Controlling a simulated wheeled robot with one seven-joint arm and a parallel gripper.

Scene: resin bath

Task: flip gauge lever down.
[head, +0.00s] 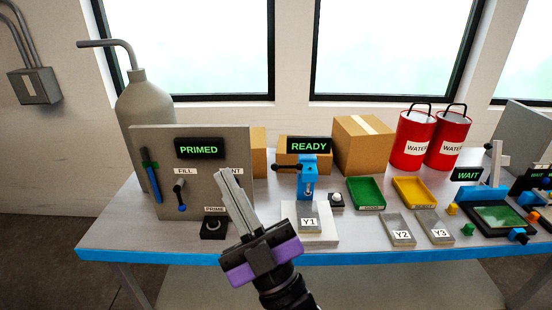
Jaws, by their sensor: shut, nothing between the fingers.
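No part is labelled as a gauge lever, so I cannot tell which one it is. A blue stand (308,176) under a READY sign has a black handle (285,168) reaching out to its left. On the grey panel (155,137), a lever with a blue tip (182,208) hangs down below a FILL label. A slanted blue and green bar (151,178) sits at the panel's left. My gripper (228,175) is shut and empty, pointing up in front of the panel's right side. It hides part of a label ending in NT.
Plate Y1 (309,222) lies before the blue stand, plates Y2 (401,235) and Y3 (440,233) to its right. Green (366,206) and yellow (430,206) trays lie behind them. A PRIMED sign (199,149) tops the panel. Red water buckets (410,135) stand at the back.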

